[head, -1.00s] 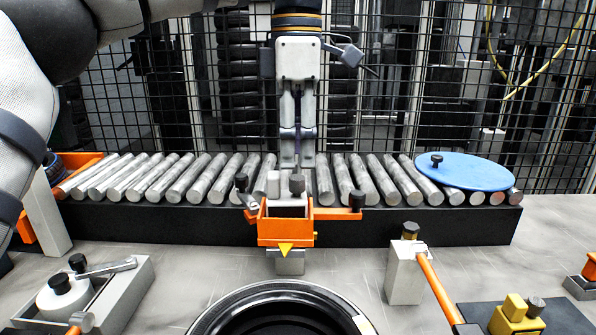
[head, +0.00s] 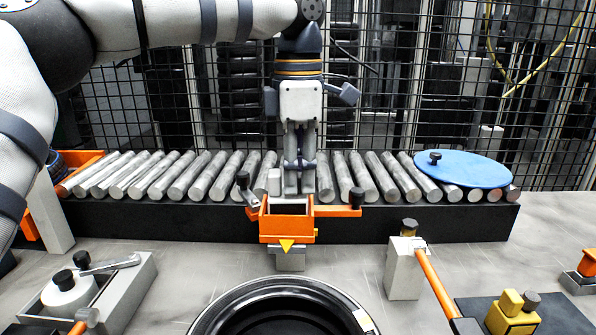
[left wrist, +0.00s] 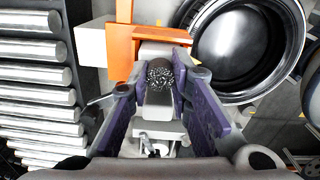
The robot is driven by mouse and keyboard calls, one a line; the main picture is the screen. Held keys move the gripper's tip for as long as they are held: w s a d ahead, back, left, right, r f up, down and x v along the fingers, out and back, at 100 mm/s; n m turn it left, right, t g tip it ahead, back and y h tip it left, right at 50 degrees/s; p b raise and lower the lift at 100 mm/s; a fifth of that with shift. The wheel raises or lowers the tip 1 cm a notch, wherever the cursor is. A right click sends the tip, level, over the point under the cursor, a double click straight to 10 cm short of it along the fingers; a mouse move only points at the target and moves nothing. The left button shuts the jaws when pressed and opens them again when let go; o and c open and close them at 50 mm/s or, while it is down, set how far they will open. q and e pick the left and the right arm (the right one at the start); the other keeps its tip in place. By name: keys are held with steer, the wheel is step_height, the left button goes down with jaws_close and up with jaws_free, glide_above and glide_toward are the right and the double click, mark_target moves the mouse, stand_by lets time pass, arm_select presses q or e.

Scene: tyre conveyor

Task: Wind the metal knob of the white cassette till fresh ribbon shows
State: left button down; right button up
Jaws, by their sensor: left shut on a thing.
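My left gripper (head: 299,188) points down just behind the orange holder (head: 286,226) in the middle. In the left wrist view its purple-lined fingers close on a pale block (left wrist: 158,106) with a dark, speckled rounded end (left wrist: 160,75). I cannot tell surely whether this block is the white cassette or whether the speckled end is its metal knob. The orange holder looks open and dark inside; it also shows in the left wrist view (left wrist: 122,48). No ribbon can be made out. My right gripper is out of view.
The roller conveyor (head: 215,178) runs behind, with a blue disc (head: 463,169) on its right end. A tyre (head: 285,300) lies in front of the holder. A grey tray (head: 133,287) with a white drum (head: 70,290) stands front left. A pale post (head: 403,268) stands right.

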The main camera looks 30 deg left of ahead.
mark_target(298, 175)
arm_select(q)
steer(key=n, duration=0.4)
steer(key=c, duration=1.4)
jaws_free()
steer(key=shift+c, duration=0.2)
steer(key=shift+r, duration=0.1)
step_height(298, 175, up, 12)
